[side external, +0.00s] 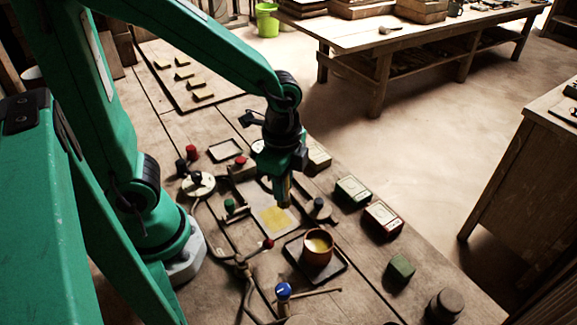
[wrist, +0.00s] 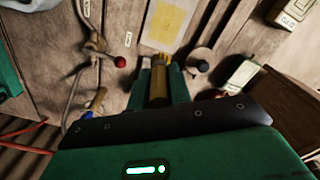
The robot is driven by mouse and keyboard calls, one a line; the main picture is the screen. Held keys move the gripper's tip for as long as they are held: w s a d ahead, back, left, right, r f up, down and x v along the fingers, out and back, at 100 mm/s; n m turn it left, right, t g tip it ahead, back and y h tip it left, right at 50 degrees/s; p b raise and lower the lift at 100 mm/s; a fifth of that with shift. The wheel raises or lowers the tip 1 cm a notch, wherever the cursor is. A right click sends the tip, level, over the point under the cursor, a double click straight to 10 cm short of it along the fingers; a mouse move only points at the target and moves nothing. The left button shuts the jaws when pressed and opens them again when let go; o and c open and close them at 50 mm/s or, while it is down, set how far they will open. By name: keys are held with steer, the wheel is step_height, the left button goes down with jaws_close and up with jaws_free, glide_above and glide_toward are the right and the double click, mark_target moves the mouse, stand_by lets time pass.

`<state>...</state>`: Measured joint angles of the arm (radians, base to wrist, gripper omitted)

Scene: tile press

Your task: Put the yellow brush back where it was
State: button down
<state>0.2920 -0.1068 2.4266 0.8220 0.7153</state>
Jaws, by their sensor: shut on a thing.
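My gripper (side external: 284,196) points down over the work table, close to the yellow-patterned tile (side external: 277,219). In the wrist view my gripper (wrist: 160,88) is shut on the yellow brush (wrist: 158,80), whose handle lies between the green fingers. Its yellowish tip points toward the tile (wrist: 168,22). I cannot tell whether the tip touches anything. A brown pot (side external: 317,252) with yellow content stands upright on a dark square tray (side external: 340,275), right of and nearer than the gripper in the side view.
Boxes (side external: 352,191) and (side external: 383,220) line the right edge. A green block (side external: 402,267) sits nearer, with bare wood around it.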

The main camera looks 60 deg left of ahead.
steer(key=w+a+r+n, duration=0.1)
steer(key=w+r+n, duration=0.2)
steer(key=w+n, duration=0.3)
steer(key=n, duration=0.5)
steer(key=shift+w+a+r+n, duration=0.2)
steer(key=shift+a+r+n, duration=0.1)
steer(key=shift+a, duration=0.1)
steer(key=shift+f, duration=0.1)
steer(key=shift+w+a+f, duration=0.75)
steer(key=shift+a+f, duration=1.05)
steer(key=shift+w+a+f, duration=0.75)
steer(key=shift+a+f, duration=1)
steer(key=shift+f, duration=0.1)
steer(key=shift+w+a+f, duration=0.75)
steer(key=shift+a+f, duration=1.05)
steer(key=shift+f, duration=0.15)
steer(key=c, duration=1.3)
jaws_free()
steer(key=shift+r, duration=0.2)
